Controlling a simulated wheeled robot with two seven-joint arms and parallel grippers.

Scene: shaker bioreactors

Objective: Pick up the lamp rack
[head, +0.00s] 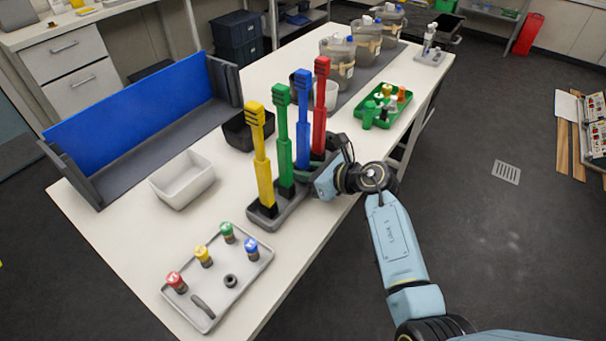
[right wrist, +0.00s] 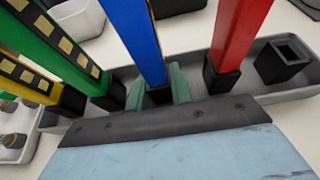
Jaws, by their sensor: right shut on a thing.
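The lamp rack (head: 291,208) is a long grey tray along the right side of the white table. It holds upright yellow (head: 260,155), green (head: 282,140), blue (head: 302,120) and red (head: 320,105) lamps in black sockets. It also shows in the right wrist view (right wrist: 285,96), with an empty black socket past the red lamp. My right gripper (head: 309,170) reaches in from the right. In the right wrist view its green fingers (right wrist: 164,88) flank the black socket at the blue lamp's foot and are shut on it. Whether the rack touches the table is unclear. My left gripper is out of view.
A grey tray with small coloured-cap vials (head: 217,290) lies at the near end. A white bin (head: 182,182) and black bin (head: 238,135) stand left of the rack. A green tray (head: 373,97) and several grey vessels (head: 340,62) are beyond. A blue panel (head: 130,115) stands left.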

